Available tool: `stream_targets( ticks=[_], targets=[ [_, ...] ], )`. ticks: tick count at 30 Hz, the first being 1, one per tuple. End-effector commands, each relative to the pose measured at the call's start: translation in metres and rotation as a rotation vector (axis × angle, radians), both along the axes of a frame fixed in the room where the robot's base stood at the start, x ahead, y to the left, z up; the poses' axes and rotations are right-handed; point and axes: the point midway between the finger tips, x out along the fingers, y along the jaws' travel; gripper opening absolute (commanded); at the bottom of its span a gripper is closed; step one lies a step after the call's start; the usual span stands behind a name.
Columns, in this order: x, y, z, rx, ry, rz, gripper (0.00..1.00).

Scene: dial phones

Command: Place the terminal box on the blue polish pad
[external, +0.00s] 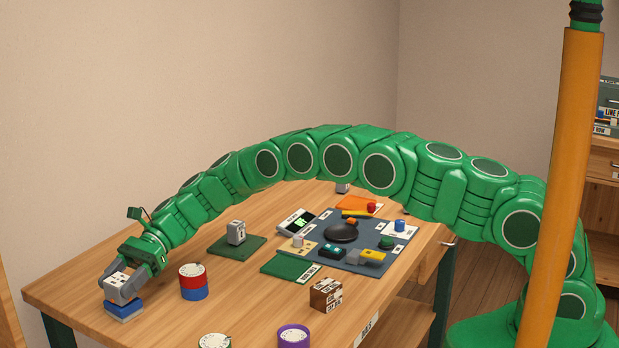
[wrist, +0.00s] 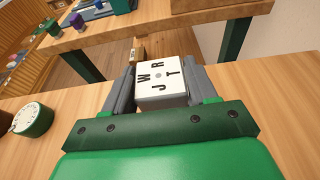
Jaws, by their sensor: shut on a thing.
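The white terminal box (external: 121,287) with black marks is between the grey fingers of my gripper (external: 123,284) at the left end of the table. In the wrist view the box (wrist: 160,78) shows the letters W, R, J and T on its face, with a finger of my gripper (wrist: 160,90) on each side. The blue polish pad (external: 124,311) is directly under the box. The box appears to touch the pad, but a small gap cannot be ruled out. The pad is hidden in the wrist view.
A red and blue round dial piece (external: 193,282) stands just right of the pad. A grey box (external: 236,232) sits on a green mat (external: 255,245). A brown patterned cube (external: 326,294) is near the front edge. A dark mat (external: 375,258) with several small parts lies farther right.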

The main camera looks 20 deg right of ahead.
Motion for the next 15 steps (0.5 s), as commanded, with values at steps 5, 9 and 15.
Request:
stream_targets(
  ticks=[5,9,15],
  targets=[
    [0.0001,-0.0001,-0.0030,-0.001,0.001,0.000,0.25],
    [0.0000,0.0000,-0.0026,0.000,0.000,0.000,0.77],
    [0.0000,0.0000,-0.0026,0.000,0.000,0.000,0.82]
  ],
)
